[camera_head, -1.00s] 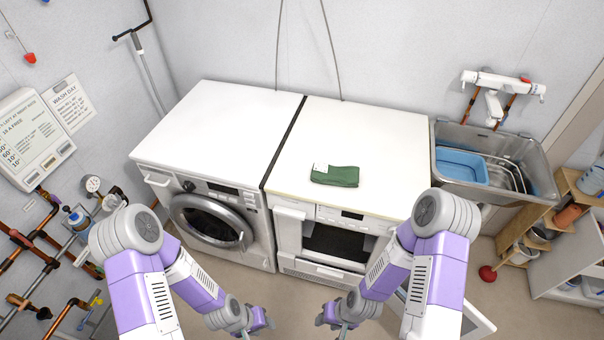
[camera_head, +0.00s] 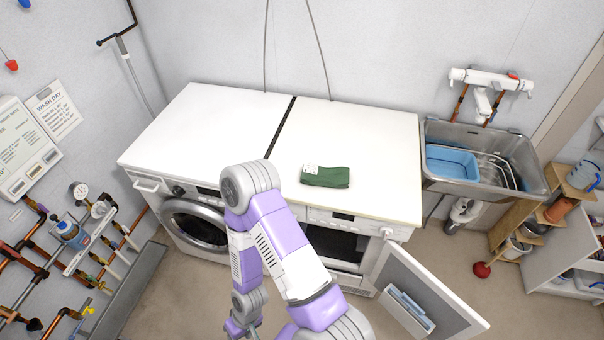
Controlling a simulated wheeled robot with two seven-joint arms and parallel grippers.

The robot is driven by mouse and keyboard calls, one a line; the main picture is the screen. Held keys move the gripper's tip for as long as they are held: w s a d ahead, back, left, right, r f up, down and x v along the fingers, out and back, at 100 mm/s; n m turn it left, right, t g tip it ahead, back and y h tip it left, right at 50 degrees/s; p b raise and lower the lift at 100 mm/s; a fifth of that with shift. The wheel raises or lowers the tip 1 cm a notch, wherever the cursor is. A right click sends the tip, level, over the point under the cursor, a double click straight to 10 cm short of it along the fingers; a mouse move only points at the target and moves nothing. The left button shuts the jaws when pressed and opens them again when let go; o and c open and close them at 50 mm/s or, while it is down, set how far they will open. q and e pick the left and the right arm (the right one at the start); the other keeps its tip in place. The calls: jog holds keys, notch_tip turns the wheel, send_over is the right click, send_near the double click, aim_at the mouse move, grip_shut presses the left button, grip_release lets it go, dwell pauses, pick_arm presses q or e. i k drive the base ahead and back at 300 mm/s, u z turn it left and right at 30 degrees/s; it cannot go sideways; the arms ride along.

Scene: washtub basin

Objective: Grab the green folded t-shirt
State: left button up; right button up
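The green folded t-shirt (camera_head: 328,177) lies flat on the white top of the right-hand machine, near the middle, with a small white label at its left end. Nothing touches it. One arm, seemingly my right, stands in front of the machines with its elbow just left of the t-shirt and its forearm pointing down. Its wrist is at the bottom edge; its gripper's fingers do not show. My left arm and gripper are out of view.
A washing machine (camera_head: 205,112) stands left of the right-hand machine (camera_head: 385,150). An open door panel (camera_head: 425,290) sticks out at the front right. A sink (camera_head: 530,178) with a blue tub (camera_head: 452,162) is at the right. Pipes line the left wall. The machine tops are otherwise bare.

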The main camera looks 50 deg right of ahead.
aim_at(312, 175)
jog(key=i, duration=1.3)
jog(key=z, duration=1.6)
